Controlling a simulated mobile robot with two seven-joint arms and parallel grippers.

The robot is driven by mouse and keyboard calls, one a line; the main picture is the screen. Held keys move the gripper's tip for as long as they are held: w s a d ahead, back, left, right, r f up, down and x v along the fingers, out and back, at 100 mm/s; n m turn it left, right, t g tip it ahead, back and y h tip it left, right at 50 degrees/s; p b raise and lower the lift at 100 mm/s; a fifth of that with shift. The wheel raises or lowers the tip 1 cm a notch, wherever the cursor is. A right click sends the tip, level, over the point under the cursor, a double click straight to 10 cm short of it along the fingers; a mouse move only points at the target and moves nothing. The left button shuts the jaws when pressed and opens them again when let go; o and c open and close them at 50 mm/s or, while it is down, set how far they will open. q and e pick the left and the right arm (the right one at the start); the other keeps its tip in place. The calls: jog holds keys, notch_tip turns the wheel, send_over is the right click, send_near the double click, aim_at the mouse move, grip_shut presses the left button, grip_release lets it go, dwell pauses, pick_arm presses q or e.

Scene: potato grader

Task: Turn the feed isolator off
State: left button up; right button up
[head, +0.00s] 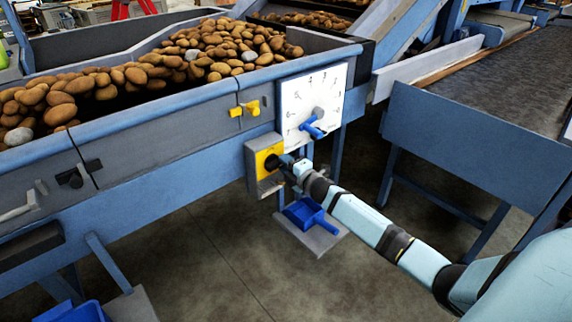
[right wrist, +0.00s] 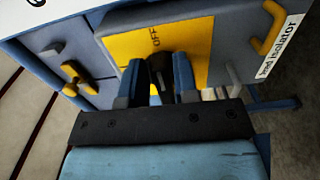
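The feed isolator (head: 252,180) is a grey box with a yellow plate (head: 262,152) below the hopper rail, left of a white dial. In the right wrist view the yellow plate (right wrist: 193,50) carries the word OFF at its top. A black knob (right wrist: 159,72) stands on the plate, its upper end roughly in line with that word. My right gripper (right wrist: 160,85) has one finger on each side of the knob, close against it; it looks shut on it. In the head view the right gripper (head: 284,161) hides part of the knob. My left gripper is not in view.
A white dial (head: 318,92) with a blue handle (head: 314,128) is just above right of the gripper. A yellow valve handle (head: 246,109) is above left. A blue scoop (head: 305,213) lies on a low plate beneath. The hopper above holds many potatoes (head: 215,45).

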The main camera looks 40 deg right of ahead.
jog(key=shift+o, duration=1.1)
pick_arm(q)
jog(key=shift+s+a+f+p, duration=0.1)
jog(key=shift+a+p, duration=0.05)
jog(key=shift+p, duration=0.65)
pick_arm(e)
jog(key=s+d, duration=0.1)
jog(key=s, duration=1.2)
jog(key=shift+s, duration=0.4)
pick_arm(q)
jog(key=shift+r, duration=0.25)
